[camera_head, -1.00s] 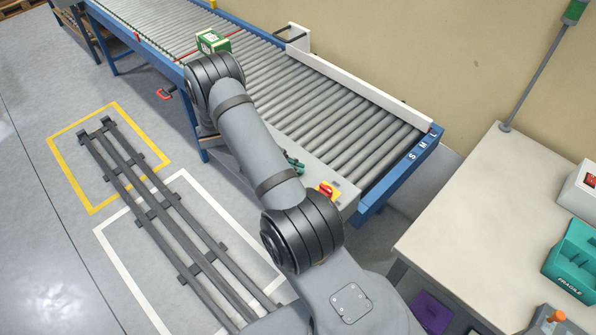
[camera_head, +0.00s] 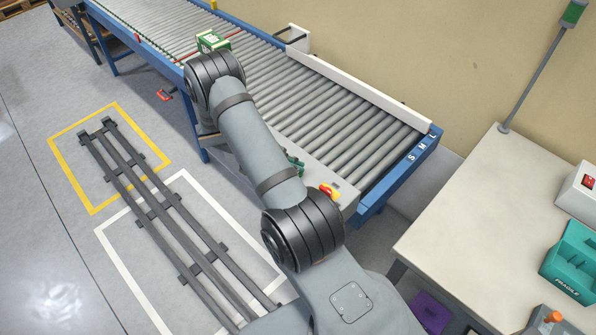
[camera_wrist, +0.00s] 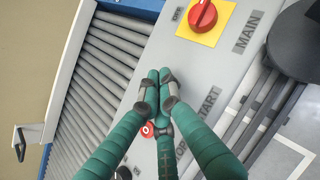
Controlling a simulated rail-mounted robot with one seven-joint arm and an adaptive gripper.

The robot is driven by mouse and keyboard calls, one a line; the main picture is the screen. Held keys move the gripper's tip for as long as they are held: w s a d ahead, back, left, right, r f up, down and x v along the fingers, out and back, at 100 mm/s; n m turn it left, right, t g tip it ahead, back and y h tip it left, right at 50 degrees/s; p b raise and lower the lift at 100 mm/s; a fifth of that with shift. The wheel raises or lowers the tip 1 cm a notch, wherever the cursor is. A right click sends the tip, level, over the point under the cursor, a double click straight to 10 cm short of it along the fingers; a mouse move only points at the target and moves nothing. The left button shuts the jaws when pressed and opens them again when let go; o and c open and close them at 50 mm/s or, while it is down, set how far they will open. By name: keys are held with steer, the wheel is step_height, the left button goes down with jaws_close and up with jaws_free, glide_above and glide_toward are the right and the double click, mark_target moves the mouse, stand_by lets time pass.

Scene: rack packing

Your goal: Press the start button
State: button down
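The grey control panel (camera_wrist: 222,55) shows in the wrist view, with a red rotary switch (camera_wrist: 203,15) on a yellow plate labelled OFF and MAIN. A label that ends in START (camera_wrist: 209,103) is partly covered by my fingers. A small red button (camera_wrist: 147,130) shows beside a finger. No start button is clearly visible; my fingers hide part of the panel. My gripper (camera_wrist: 160,82) has its teal fingertips together, with nothing seen between them, over the panel. I cannot tell whether it touches. In the head view, the switch (camera_head: 327,191) shows and my arm mostly hides the gripper.
The roller conveyor (camera_head: 330,110) runs beside the panel, with a green and white box (camera_head: 212,41) farther along it. A table (camera_head: 480,210) at the right holds a teal FRAGILE bin (camera_head: 568,275) and a red-switched box (camera_head: 585,185). Floor rails (camera_head: 160,210) lie at left.

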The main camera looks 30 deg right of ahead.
step_height(320, 180, up, 5)
steer(key=p, duration=0.4)
